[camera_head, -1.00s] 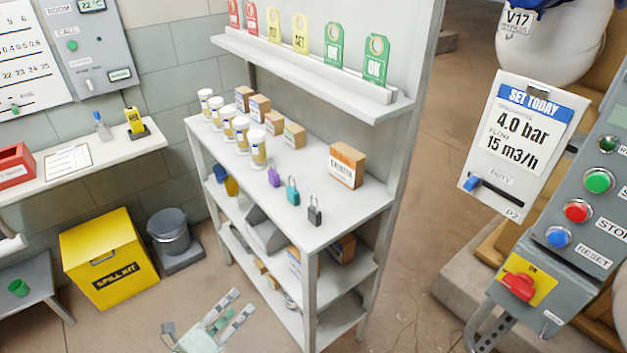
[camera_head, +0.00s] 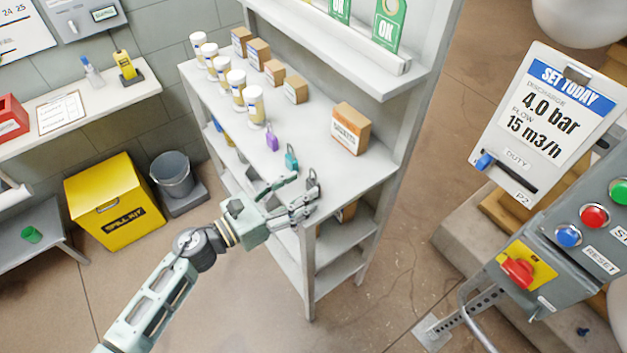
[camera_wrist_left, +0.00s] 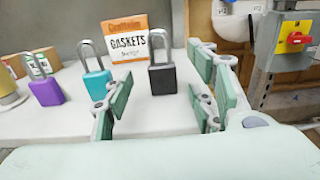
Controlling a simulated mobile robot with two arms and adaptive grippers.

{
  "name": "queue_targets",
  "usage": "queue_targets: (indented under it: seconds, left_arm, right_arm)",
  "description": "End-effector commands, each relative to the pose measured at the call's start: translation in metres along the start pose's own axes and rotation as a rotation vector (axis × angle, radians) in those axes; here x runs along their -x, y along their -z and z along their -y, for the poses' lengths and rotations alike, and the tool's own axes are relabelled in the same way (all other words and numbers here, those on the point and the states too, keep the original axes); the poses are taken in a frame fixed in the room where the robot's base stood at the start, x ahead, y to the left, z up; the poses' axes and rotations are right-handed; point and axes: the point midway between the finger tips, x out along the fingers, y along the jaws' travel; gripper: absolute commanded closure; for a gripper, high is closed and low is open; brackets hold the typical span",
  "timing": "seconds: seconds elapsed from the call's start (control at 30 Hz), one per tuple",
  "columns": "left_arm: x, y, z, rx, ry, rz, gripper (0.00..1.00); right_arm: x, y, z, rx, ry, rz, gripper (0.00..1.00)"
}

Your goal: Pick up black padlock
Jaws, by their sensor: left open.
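The black padlock (camera_wrist_left: 162,78) stands upright on the white shelf top, its shackle up, in the left wrist view. In the head view the black padlock (camera_head: 313,187) is at the front right corner of the shelf, partly covered by a finger. My left gripper (camera_head: 303,190) is open at the shelf's front edge. In the left wrist view its fingers (camera_wrist_left: 160,110) are spread, and the black padlock stands beyond them, between them in the picture and nearer the right finger. A teal padlock (camera_head: 291,157) and a purple padlock (camera_head: 272,141) stand to the left. My right gripper is not in view.
A gasket box (camera_head: 349,130) stands behind the padlocks on the shelf unit (camera_head: 335,180). White jars (camera_head: 255,106) and small boxes fill its left part. An upper ledge (camera_head: 350,75) with tags overhangs the back. A control panel (camera_head: 580,240) stands at the right.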

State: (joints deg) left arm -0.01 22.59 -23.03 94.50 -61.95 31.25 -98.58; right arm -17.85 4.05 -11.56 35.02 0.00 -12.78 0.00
Motion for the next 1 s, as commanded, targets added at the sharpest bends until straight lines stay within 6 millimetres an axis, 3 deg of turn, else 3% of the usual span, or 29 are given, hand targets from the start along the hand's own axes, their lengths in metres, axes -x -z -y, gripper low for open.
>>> queue_targets:
  seconds: [0.1,0.2,0.33,0.57,1.0]
  left_arm:
    - [-0.019,-0.005,0.001,0.003,0.000,0.003,0.48]
    - [-0.034,-0.003,0.002,0.003,-0.001,0.003,0.48]
    - [-0.045,-0.001,0.002,0.001,0.000,0.001,0.48]
    - [-0.046,0.001,0.002,0.000,0.000,0.001,0.48]
    - [-0.046,0.001,0.002,0.001,0.000,0.001,0.85]
  right_arm:
    - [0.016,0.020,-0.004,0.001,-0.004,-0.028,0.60]
    - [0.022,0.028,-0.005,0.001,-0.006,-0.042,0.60]
    - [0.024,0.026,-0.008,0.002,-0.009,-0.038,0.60]
    - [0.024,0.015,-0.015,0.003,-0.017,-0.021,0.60]
    - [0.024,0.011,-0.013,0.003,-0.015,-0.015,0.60]
